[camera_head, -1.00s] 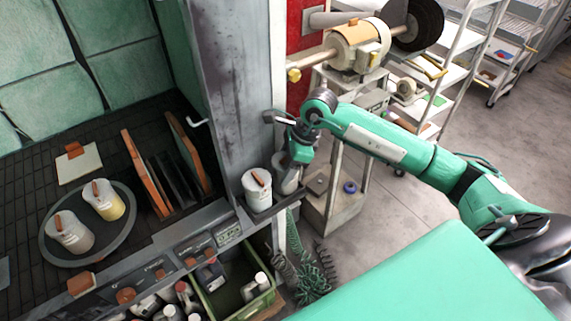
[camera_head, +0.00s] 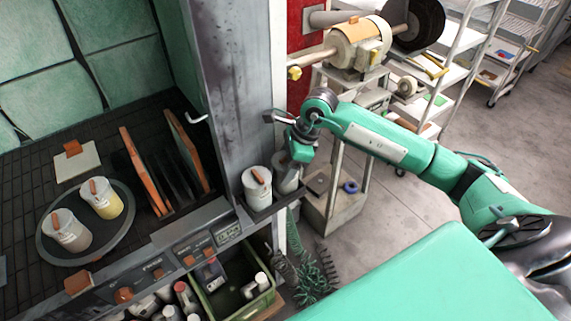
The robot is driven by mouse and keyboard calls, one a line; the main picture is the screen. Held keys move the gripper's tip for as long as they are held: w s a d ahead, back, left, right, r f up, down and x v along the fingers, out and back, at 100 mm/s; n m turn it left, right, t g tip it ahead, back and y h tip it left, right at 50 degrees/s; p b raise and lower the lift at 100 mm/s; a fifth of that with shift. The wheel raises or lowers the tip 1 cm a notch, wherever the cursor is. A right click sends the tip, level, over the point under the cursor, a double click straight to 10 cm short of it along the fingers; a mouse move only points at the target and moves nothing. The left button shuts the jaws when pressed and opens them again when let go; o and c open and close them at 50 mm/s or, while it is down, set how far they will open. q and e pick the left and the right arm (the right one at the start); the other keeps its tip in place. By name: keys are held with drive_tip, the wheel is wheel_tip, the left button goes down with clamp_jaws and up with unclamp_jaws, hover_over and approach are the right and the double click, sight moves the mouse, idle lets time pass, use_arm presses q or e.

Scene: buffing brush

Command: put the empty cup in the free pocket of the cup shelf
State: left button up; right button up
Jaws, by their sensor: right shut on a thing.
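The cup shelf (camera_head: 264,214) is a small dark ledge on the front of the grey post. A white cup (camera_head: 256,192) with a brown handle stands in its left pocket. My right gripper (camera_head: 292,162) is shut on a greyish cup (camera_head: 288,181) just right of that cup, at the shelf's right pocket. The held cup looks upright and is partly hidden by the gripper. I cannot tell whether its base rests on the shelf. My left gripper is out of view.
Two more cups, one white (camera_head: 68,232) and one yellowish (camera_head: 104,203), stand on a round tray (camera_head: 88,254) at left. A green crate (camera_head: 232,299) with bottles is below the shelf. A bench grinder (camera_head: 357,46) stands behind my right arm.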

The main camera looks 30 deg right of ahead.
drive_tip(key=o, duration=1.2)
drive_tip(key=shift+c, duration=0.2)
drive_tip(key=shift+d, duration=0.1)
drive_tip(key=shift+d+r+b, duration=0.1)
drive_tip(key=shift+r+b, duration=0.2)
drive_tip(key=shift+r, duration=0.05)
drive_tip(key=b+v, duration=0.4)
drive_tip(key=v, duration=0.9)
drive_tip(key=shift+s, duration=0.1)
